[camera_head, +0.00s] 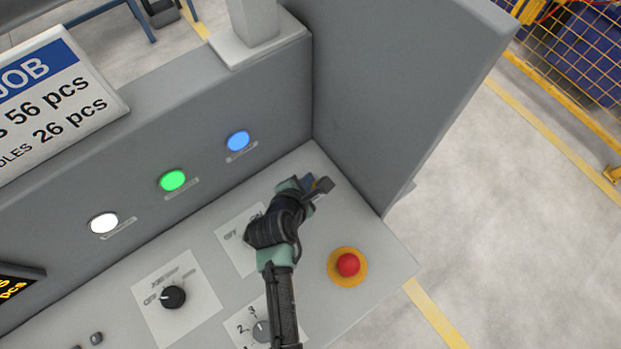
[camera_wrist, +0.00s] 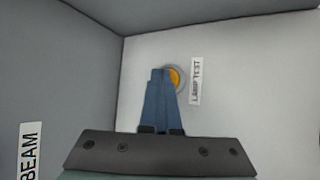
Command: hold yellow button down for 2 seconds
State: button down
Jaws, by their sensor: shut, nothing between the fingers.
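The yellow button (camera_wrist: 175,78) shows in the wrist view as a small orange-yellow disc in a grey ring, beside a label reading "LAMP TEST" (camera_wrist: 195,81). My gripper (camera_wrist: 160,76) is shut and empty, its blue fingertips together and covering the left part of the button. I cannot tell whether the tips touch it. In the head view my gripper (camera_head: 308,184) is over the far right part of the panel, near the corner of the walls, and the yellow button is hidden there.
A red button on a yellow base (camera_head: 348,265) sits on the sloped panel (camera_head: 385,262) right of my arm. Lit white (camera_head: 104,223), green (camera_head: 173,180) and blue (camera_head: 238,140) lamps are on the back wall. A black knob (camera_head: 173,297) is at lower left. A grey side wall (camera_head: 395,90) closes the right.

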jog(key=shift+r+p, duration=0.8)
jog(key=shift+p, duration=0.2)
notch_tip(320, 180, up, 5)
jog(key=p, duration=0.5)
jog(key=shift+r+p, duration=0.1)
jog(key=shift+p, duration=0.2)
jog(key=shift+s, duration=0.1)
dwell(0.3)
